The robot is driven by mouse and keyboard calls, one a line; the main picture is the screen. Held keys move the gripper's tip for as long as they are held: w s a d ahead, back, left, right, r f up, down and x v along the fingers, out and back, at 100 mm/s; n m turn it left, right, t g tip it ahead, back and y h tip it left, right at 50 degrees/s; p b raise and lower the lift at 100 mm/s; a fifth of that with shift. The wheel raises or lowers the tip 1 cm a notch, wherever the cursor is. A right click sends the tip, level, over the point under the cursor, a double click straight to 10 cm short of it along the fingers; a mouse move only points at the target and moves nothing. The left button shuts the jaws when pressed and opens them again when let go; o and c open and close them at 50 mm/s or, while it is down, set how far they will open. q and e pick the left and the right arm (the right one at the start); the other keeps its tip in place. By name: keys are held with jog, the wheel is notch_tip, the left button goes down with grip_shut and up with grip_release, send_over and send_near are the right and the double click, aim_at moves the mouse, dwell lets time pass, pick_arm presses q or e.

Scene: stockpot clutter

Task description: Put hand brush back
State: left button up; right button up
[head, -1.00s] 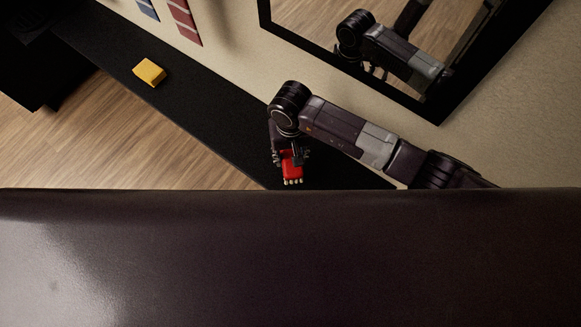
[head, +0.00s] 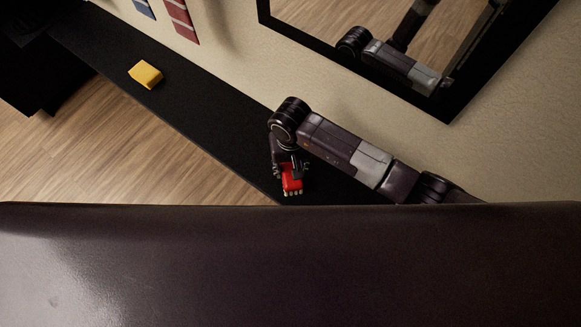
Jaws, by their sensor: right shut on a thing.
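The hand brush (head: 291,181) is red with pale bristles at its lower end. It is in the middle of the head view, over the black shelf (head: 215,125). My right gripper (head: 288,168) is shut on the brush from above. I cannot tell whether the brush touches the shelf or hangs just above it. The fingers hide part of the brush. My left gripper does not show.
A yellow block (head: 146,74) lies on the shelf at the upper left. Cloths (head: 180,17) hang on the wall. A black-framed mirror (head: 449,108) is on the wall behind my right arm. The shelf between block and brush is clear.

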aim_at(290, 167)
jog(key=o, duration=1.3)
notch_tip(290, 167, up, 11)
jog(key=shift+r, duration=0.6)
